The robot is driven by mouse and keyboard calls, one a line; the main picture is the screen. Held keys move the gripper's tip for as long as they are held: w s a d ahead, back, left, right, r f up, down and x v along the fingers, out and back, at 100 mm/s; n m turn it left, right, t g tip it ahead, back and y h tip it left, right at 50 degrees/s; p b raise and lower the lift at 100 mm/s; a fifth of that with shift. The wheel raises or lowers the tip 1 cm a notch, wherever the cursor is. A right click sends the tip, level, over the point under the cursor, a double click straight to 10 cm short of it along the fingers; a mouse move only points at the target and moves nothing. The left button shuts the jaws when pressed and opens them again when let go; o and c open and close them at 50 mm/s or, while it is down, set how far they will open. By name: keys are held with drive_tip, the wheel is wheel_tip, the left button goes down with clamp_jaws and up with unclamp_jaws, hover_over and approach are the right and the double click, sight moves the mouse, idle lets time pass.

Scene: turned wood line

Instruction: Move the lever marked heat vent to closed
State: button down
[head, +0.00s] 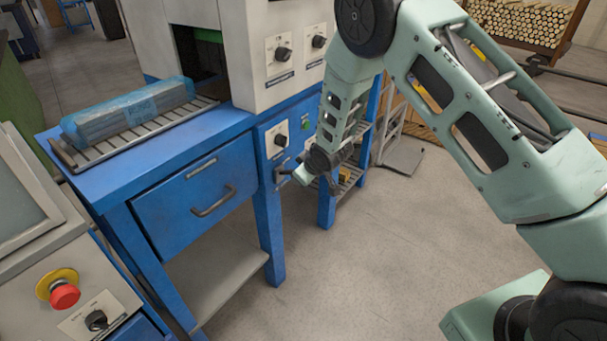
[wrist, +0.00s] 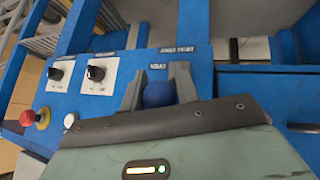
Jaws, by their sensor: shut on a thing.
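My gripper (head: 300,174) is at the blue front panel of the machine, below the grey housing in the head view. In the wrist view its two grey fingers (wrist: 158,84) are shut on a round blue lever knob (wrist: 158,94), one finger on each side. The lever's shaft is hidden behind the knob and fingers. Small labels (wrist: 177,49) sit on the panel just beyond the knob; one seems to read open, but the print is too small to be sure. In the head view the knob cannot be made out.
Two black dials (wrist: 95,73) and a red stop button (wrist: 27,118) are left of the knob in the wrist view. A blue table with a drawer handle (head: 213,202) and a wrapped bundle (head: 128,109) on a roller rack stand left of my gripper. Open floor (head: 350,260) lies in front.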

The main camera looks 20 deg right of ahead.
drive_tip(key=shift+w+r, duration=0.15)
drive_tip(key=shift+r, duration=0.1)
drive_tip(key=c, duration=1.1)
unclamp_jaws()
drive_tip(key=shift+o, duration=0.2)
drive_tip(key=v, duration=1.7)
drive_tip(key=shift+s+p, duration=0.35)
drive_tip(key=s+a+r+g+p, duration=0.4)
drive_tip(key=s+a+r+p, duration=0.3)
drive_tip(key=s+r, duration=0.6)
drive_tip(key=s+a+r+g+p, duration=0.1)
drive_tip(key=s+r, duration=0.2)
drive_tip(key=s, duration=0.6)
drive_tip(key=s+a+r+g+h+p, duration=0.1)
drive_tip(key=s+r+g+p, duration=0.1)
drive_tip(key=s, duration=0.8)
drive_tip(key=shift+r+n+g, duration=0.3)
drive_tip(key=shift+r, duration=0.15)
